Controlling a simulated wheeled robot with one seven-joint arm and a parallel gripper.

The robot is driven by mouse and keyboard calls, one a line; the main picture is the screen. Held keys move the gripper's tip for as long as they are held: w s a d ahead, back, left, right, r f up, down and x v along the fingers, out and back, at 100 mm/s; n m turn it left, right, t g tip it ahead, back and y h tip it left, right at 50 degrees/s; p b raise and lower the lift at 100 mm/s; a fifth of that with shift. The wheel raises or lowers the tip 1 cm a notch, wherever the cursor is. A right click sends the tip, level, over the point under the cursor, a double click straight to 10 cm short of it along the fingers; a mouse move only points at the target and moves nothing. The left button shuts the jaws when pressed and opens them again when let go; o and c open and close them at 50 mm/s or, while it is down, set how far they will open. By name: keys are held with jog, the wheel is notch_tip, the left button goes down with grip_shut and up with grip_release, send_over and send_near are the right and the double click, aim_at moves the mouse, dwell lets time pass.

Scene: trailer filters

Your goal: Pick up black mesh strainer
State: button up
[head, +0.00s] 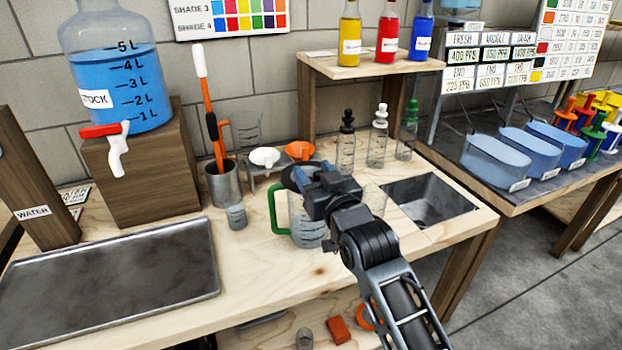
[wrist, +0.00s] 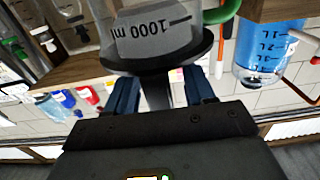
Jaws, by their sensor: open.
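The black mesh strainer (head: 290,178) shows as a dark round edge at the top of a clear measuring jug (head: 304,222) with a green handle. My gripper (head: 324,182) is at the strainer and covers much of it in the head view. In the wrist view, the strainer's dark rim (wrist: 135,66) curves in front of the jug's "1000 ml" mark (wrist: 155,35). A dark part of it reaches down between the two blue fingers of my gripper (wrist: 161,82). The fingers are open, one on each side. Contact cannot be told.
A white strainer (head: 264,157) and an orange strainer (head: 299,150) sit on a rack behind. A metal cup (head: 223,184) with tools stands left. Several dropper bottles (head: 377,140) stand behind right. A sink (head: 428,202) is right; a metal tray (head: 110,280) is left.

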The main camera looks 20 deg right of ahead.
jog(key=shift+w, duration=0.25)
jog(key=shift+c, duration=0.4)
grip_shut()
